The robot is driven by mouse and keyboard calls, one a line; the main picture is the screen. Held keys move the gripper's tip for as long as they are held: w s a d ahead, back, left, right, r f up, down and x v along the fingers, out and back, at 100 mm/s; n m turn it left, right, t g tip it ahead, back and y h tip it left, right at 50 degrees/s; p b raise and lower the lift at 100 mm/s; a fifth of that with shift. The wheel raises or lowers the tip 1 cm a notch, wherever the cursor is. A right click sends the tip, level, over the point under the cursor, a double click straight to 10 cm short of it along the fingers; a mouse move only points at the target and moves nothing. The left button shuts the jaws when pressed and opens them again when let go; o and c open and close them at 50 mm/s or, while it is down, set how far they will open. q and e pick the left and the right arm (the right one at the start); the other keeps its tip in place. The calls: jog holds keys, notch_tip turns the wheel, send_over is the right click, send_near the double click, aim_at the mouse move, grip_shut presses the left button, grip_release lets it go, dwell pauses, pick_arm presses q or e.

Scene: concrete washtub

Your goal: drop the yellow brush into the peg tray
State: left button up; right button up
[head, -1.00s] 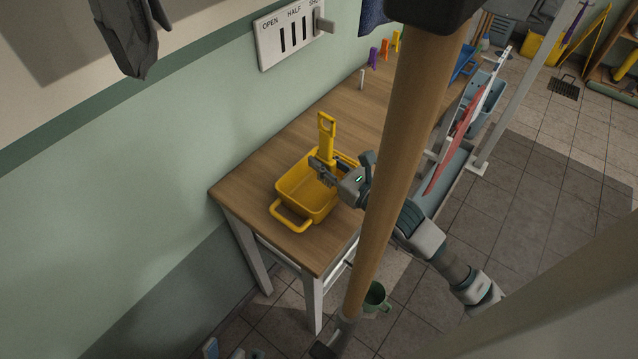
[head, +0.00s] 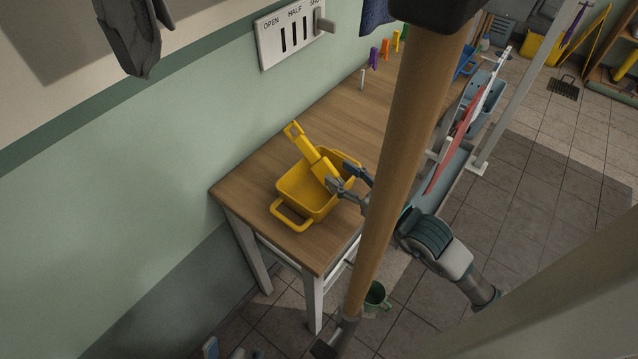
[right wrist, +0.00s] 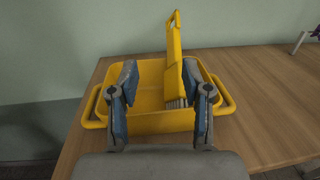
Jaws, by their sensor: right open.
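The yellow peg tray (head: 292,213), a tub with loop handles, stands on the wooden table and also shows in the right wrist view (right wrist: 150,123). The yellow brush (head: 308,148) leans inside it, handle sticking up past the rim; its pale bristles are down in the tray in the right wrist view (right wrist: 174,50). My right gripper (head: 344,177) is open at the tray's right side, its fingers spread apart and empty in the right wrist view (right wrist: 160,92).
The wooden table (head: 330,118) is clear behind the tray, with coloured pegs (head: 384,47) further back near the wall. A thick wooden pole (head: 405,130) crosses in front of my right arm. A green mug (head: 376,297) is below the table's front.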

jog(key=v, duration=0.5)
jog(key=shift+s+d, duration=0.2)
jog(key=shift+s, duration=0.1)
